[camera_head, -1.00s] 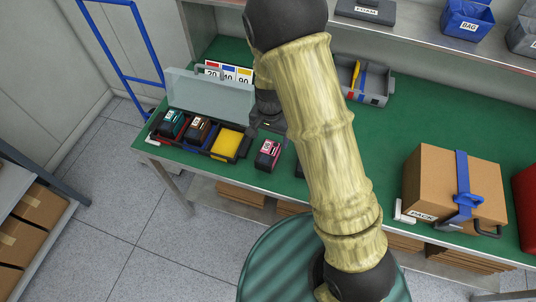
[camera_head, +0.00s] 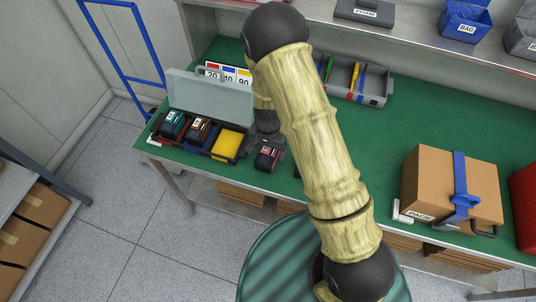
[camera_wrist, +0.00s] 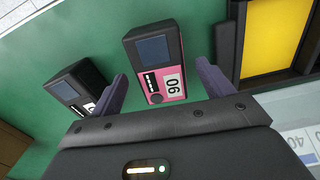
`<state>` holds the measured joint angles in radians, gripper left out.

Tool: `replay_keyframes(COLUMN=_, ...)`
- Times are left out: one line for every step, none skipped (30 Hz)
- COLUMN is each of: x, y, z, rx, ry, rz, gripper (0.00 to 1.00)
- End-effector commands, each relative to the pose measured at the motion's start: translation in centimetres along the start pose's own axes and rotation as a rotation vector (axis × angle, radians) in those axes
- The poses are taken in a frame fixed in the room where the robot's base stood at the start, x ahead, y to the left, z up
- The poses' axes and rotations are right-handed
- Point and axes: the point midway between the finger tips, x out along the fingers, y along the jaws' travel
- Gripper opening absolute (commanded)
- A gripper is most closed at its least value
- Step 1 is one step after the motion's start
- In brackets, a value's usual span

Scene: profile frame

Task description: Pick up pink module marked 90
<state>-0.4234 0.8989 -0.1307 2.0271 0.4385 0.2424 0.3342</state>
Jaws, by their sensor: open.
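The pink module marked 90 (camera_wrist: 170,65) stands on the green bench in the wrist view, dark on top with a pink labelled face. In the head view the pink module (camera_head: 267,157) is just right of the open case, partly covered by my gripper. My gripper (camera_wrist: 163,84) is open, one purple-grey finger on each side of the module. The module is between the fingers and not visibly gripped; I cannot tell if either finger touches it. In the head view my gripper (camera_head: 268,138) is mostly hidden by my arm.
Another dark module (camera_wrist: 75,85) stands close left of the gripper. The open case (camera_head: 210,154) holds two modules and an empty yellow compartment (camera_head: 228,143); its clear lid (camera_head: 210,97) stands raised. A grey tool tray (camera_head: 374,87) and a strapped carton (camera_head: 430,180) are farther right.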

Motion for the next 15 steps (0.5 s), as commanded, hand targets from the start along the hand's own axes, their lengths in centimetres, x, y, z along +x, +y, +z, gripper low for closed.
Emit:
replay_keyframes(x=0.6, y=0.0, z=0.0, rx=0.001, ry=-0.003, rz=0.002, gripper=0.80)
replay_keyframes(x=1.0, y=0.0, z=0.0, rx=0.002, ry=-0.002, rz=0.002, gripper=0.80)
replay_keyframes(x=1.4, y=0.0, z=0.0, rx=0.003, ry=-0.001, rz=0.001, gripper=0.80)
replay_keyframes(x=1.7, y=0.0, z=0.0, rx=0.003, ry=-0.001, rz=0.001, gripper=0.80)
replay_keyframes(x=1.9, y=0.0, z=0.0, rx=0.003, ry=-0.001, rz=0.001, gripper=0.80)
replay_keyframes(x=2.1, y=0.0, z=0.0, rx=0.003, ry=-0.001, rz=0.000, gripper=0.80)
replay_keyframes(x=2.2, y=0.0, z=0.0, rx=0.003, ry=-0.001, rz=0.000, gripper=0.80)
replay_keyframes(x=2.3, y=0.0, z=0.0, rx=0.002, ry=0.000, rz=0.000, gripper=0.80)
replay_keyframes(x=2.3, y=0.0, z=0.0, rx=0.002, ry=0.000, rz=-0.001, gripper=0.80)
replay_keyframes(x=2.3, y=-0.1, z=0.0, rx=0.001, ry=0.000, rz=-0.001, gripper=0.80)
replay_keyframes(x=2.3, y=-0.1, z=0.0, rx=0.001, ry=0.000, rz=-0.001, gripper=0.80)
replay_keyframes(x=2.3, y=-0.1, z=0.0, rx=0.000, ry=0.000, rz=-0.001, gripper=0.80)
replay_keyframes(x=2.3, y=-0.1, z=0.0, rx=0.000, ry=0.000, rz=-0.001, gripper=0.80)
replay_keyframes(x=2.3, y=0.0, z=0.0, rx=0.001, ry=0.000, rz=-0.001, gripper=0.80)
replay_keyframes(x=2.3, y=0.0, z=0.0, rx=0.002, ry=0.000, rz=-0.001, gripper=0.80)
